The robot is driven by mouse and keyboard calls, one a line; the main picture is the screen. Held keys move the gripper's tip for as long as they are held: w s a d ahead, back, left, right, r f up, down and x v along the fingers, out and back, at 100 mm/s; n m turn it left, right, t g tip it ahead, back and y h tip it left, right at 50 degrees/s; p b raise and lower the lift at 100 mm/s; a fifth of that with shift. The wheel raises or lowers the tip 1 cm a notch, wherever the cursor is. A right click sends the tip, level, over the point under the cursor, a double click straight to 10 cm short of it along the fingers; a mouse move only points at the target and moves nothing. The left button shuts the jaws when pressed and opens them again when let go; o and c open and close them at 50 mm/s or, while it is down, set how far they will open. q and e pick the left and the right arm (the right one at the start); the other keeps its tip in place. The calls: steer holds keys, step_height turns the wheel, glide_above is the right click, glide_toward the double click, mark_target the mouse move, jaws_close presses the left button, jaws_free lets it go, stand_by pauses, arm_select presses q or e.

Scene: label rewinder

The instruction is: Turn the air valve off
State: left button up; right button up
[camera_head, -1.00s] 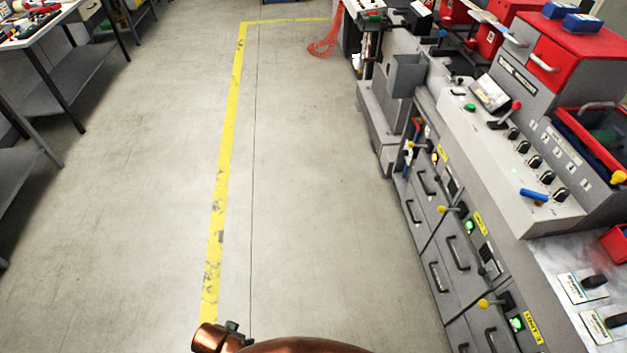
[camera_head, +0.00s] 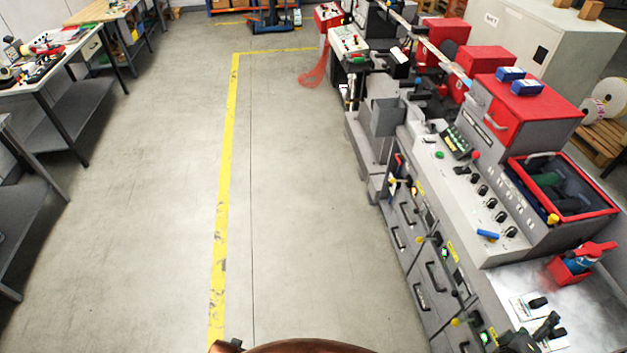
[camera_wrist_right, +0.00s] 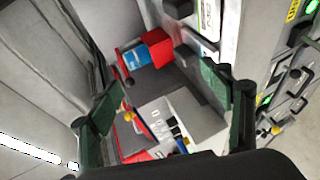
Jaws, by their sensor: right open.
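A blue lever handle (camera_head: 488,236) lies on the sloped grey console of the machine, below a row of black knobs; I take it as the air valve, though no label is legible. The valve cannot be picked out surely in that view. My left gripper is not in view.
A red bin (camera_head: 571,271) with blue-and-red items stands on the machine's grey top, near switch plates (camera_head: 527,306). The floor (camera_head: 310,220) left of the machine is clear. Workbenches (camera_head: 60,70) stand at far left.

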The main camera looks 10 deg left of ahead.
steer(key=w+a+r+n+t+y, duration=0.1)
steer(key=w+a+r+n+t, duration=0.25)
steer(key=w+n, duration=0.35)
steer(key=w+a+r+n+t+y, duration=0.1)
steer(key=w+a+r+n+t, duration=0.1)
steer(key=w+r+n+t, duration=0.35)
steer(key=n+g+y, duration=0.2)
steer(key=n+y, duration=0.4)
steer(key=n, duration=0.8)
glide_toward(488, 236)
steer(key=w, duration=0.3)
steer(key=shift+d+r, duration=0.1)
steer(key=shift+d, duration=0.3)
steer(key=shift+w+n, duration=0.25)
steer(key=shift+w, duration=0.15)
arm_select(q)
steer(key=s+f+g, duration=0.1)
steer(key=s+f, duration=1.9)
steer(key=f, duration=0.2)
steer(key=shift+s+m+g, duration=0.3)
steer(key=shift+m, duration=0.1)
arm_select(e)
steer(key=w, duration=0.7)
steer(key=shift+w+d, duration=0.1)
steer(key=shift+d, duration=0.3)
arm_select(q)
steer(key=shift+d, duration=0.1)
arm_select(e)
steer(key=shift+c, duration=0.4)
steer(key=c, duration=1.1)
